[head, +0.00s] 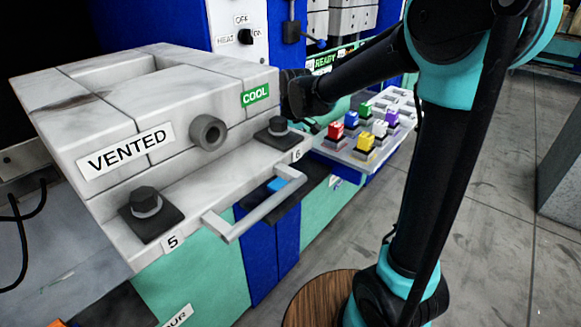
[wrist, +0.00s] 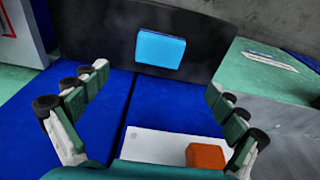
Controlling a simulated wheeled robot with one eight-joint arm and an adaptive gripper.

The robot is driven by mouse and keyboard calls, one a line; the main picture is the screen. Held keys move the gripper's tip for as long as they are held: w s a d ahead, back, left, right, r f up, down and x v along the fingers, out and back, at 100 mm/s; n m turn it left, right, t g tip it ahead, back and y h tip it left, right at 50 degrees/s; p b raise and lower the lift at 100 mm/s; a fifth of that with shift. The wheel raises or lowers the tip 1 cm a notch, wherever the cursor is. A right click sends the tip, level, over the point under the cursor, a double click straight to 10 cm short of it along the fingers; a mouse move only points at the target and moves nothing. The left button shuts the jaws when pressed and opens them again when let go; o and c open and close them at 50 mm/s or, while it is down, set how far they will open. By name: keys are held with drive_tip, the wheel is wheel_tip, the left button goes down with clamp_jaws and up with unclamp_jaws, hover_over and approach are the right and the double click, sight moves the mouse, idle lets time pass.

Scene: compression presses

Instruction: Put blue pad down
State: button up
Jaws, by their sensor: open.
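The blue pad (wrist: 160,48) lies on a black mat (wrist: 95,42) in the wrist view, beyond my fingertips and roughly centred between them. My gripper (wrist: 157,82) is open, its two fingers spread wide, with nothing held between them. No finger touches the pad. In the head view a small part of the blue pad (head: 277,185) shows on the dark surface behind the press handle. My arm reaches behind the white press there, and the fingers are hidden.
The white press marked VENTED (head: 125,150) stands at left, its grey handle (head: 262,205) sticking out in front. Coloured buttons (head: 366,142) sit on a panel beyond it. An orange block (wrist: 207,156) lies on a white plate (wrist: 155,146) near my gripper's base.

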drive_tip(key=s+d+f+m+t, duration=0.1)
drive_tip(key=s+d+f+m, duration=0.2)
drive_tip(key=s+d, duration=0.3)
drive_tip(key=s+d+f+m+t+h, duration=0.1)
drive_tip(key=s+d+f+m, duration=0.3)
drive_tip(key=d, duration=0.5)
drive_tip(key=s+d+f+m+t, duration=0.1)
drive_tip(key=s+d+f+m, duration=0.2)
drive_tip(key=s+d, duration=0.4)
drive_tip(key=shift+s+d+f, duration=0.15)
drive_tip(key=shift+s+d, duration=0.05)
drive_tip(key=shift+s, duration=0.25)
